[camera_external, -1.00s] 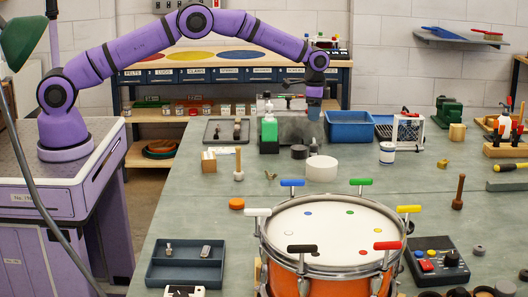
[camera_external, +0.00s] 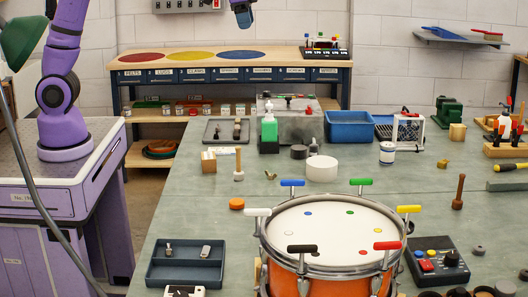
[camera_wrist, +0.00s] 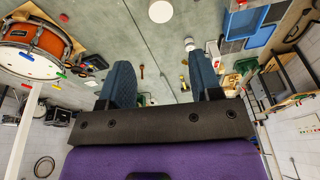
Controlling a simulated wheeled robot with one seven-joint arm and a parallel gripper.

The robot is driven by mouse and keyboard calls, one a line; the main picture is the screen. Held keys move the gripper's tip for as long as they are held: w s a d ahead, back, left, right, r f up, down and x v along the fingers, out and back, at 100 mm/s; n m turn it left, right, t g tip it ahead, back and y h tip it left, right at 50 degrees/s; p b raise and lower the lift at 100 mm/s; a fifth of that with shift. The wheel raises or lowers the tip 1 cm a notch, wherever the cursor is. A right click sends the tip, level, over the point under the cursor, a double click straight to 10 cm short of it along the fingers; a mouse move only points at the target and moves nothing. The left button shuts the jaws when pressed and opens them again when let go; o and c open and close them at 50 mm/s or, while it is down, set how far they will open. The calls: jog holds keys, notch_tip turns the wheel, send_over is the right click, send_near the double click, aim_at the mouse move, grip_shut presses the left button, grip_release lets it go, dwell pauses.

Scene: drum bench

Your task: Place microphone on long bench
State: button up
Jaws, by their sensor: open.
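My gripper (camera_external: 243,18) is at the top edge of the external view, high above the benches. In the wrist view my gripper (camera_wrist: 163,85) has its two blue fingers wide apart with nothing between them. A large green-grey bench (camera_external: 205,185) fills the middle of the external view. A small grey upright thing (camera_external: 313,146) stands on it behind a white cylinder; it may be the microphone, but it is too small to tell. A long wooden-topped bench (camera_external: 288,56) stands behind, with coloured discs on top. I cannot tell which bench the task names.
An orange drum (camera_external: 320,235) with coloured handles stands at the front. A blue bin (camera_external: 350,126), a grey block (camera_external: 295,126), a green bottle (camera_external: 269,130) and a dark tray (camera_external: 187,262) are on the green-grey bench. The bench's left middle is fairly clear.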

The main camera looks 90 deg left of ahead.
jog(key=s+d+r, duration=0.3)
jog(key=s+r, duration=0.1)
jog(key=s, duration=0.6)
jog(key=s+d+f+t, duration=0.1)
jog(key=s+d+f, duration=0.1)
jog(key=s, duration=1.1)
jog(key=s+d+f+n+t, duration=0.1)
jog(key=s+d+f, duration=0.1)
jog(key=s, duration=1.1)
jog(key=shift+s+d+f+t, duration=0.3)
jog(key=shift+f, duration=0.05)
jog(key=shift+o, duration=0.5)
jog(key=shift+s+f, duration=0.35)
jog(key=shift+s, duration=0.15)
